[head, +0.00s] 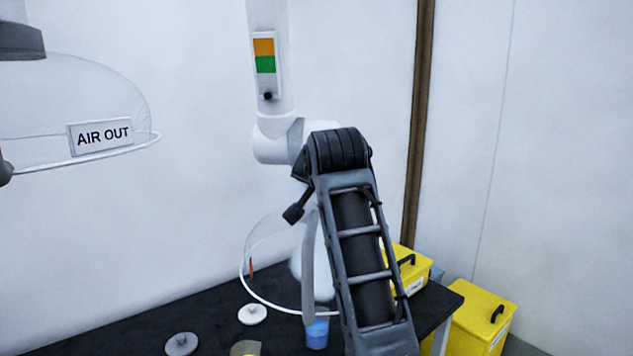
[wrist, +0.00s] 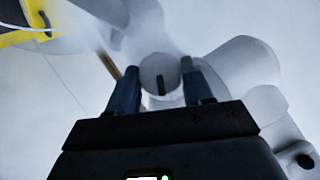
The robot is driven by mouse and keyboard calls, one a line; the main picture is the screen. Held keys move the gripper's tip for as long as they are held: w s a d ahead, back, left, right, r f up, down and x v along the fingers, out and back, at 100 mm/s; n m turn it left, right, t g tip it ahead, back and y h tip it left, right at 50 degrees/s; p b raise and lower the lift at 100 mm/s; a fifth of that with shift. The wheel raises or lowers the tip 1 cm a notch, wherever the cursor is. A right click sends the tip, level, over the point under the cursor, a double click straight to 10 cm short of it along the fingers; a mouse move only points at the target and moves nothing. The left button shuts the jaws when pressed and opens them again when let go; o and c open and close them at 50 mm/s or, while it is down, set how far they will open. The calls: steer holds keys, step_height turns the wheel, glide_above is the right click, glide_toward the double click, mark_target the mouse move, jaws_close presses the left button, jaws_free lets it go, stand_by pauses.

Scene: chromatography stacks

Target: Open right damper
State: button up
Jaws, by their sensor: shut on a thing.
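The white duct (head: 268,30) on the right carries a plate (head: 265,65) with an orange patch above a green one and a black dot below. The duct bends at a white elbow joint (head: 272,146), partly behind my arm. In the wrist view, my gripper (wrist: 161,78) has its two dark blue fingers on either side of a round grey knob (wrist: 150,72) with a short upright black bar. It is shut on this knob. White duct parts (wrist: 242,64) lie just right of the fingers. In the head view, my arm hides the fingers and knob.
A clear hood (head: 250,255) hangs below the duct over the black table (head: 130,325). Another hood with an AIR OUT sign (head: 99,136) is at left. Yellow boxes (head: 478,325) stand at right. A blue-filled cup (head: 317,335) and lids (head: 252,314) are on the table.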

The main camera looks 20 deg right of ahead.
steer(key=n+g+h, duration=0.1)
steer(key=n+h, duration=0.1)
steer(key=n, duration=0.1)
steer(key=shift+w+a, duration=0.1)
steer(key=shift+a, duration=0.05)
steer(key=shift+h, duration=0.3)
stand_by(0.5)
steer(key=o, duration=1)
steer(key=shift+b+v, duration=0.9)
steer(key=shift+v, duration=3)
steer(key=shift+a+r, duration=0.1)
steer(key=shift+a, duration=0.05)
